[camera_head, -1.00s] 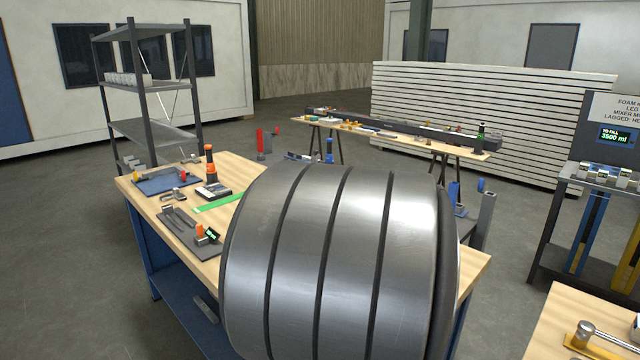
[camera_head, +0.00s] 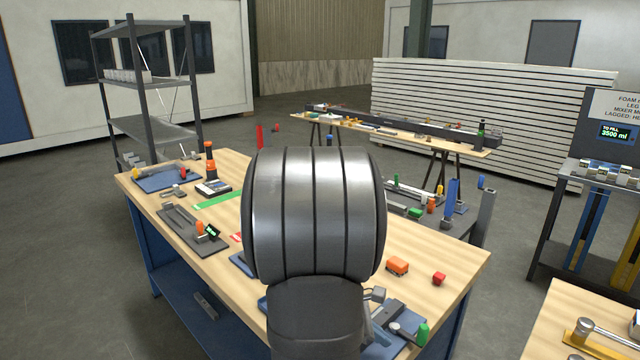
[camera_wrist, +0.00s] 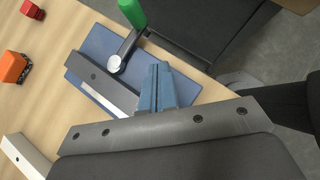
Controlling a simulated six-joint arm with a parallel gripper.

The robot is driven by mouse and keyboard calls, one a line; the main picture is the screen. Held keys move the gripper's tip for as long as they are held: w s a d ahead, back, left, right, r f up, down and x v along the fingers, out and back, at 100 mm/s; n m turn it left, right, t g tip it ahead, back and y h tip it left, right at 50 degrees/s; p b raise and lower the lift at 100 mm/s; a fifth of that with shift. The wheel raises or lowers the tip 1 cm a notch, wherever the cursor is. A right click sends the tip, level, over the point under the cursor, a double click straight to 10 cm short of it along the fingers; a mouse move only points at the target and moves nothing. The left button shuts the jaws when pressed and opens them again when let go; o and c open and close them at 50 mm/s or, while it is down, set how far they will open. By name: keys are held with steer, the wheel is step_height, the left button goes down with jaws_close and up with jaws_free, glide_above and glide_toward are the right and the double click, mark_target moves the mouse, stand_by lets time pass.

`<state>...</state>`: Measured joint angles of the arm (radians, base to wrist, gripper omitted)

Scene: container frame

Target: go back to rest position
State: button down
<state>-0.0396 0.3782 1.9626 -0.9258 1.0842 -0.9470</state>
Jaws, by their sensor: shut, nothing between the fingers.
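My gripper (camera_wrist: 155,88) shows in the wrist view as two blue-grey fingers close together, with nothing between them. It is over the edge of a blue mat (camera_wrist: 92,44). On that mat lie a dark grey bar (camera_wrist: 100,82) and a tool with a green handle (camera_wrist: 132,12). The green-handled tool (camera_head: 423,334) also shows there at the bench's near right corner.
An orange block (camera_head: 398,266) and a red block (camera_head: 439,278) sit on the bench's right part. A blue tray (camera_head: 160,181), an orange-topped bottle (camera_head: 210,160) and a grey fixture plate (camera_head: 185,232) are on its left. A shelf rack (camera_head: 140,85) stands behind.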

steer(key=shift+w+a+m+g, duration=0.5)
steer(key=shift+m+g, duration=0.3)
steer(key=shift+m, duration=0.1)
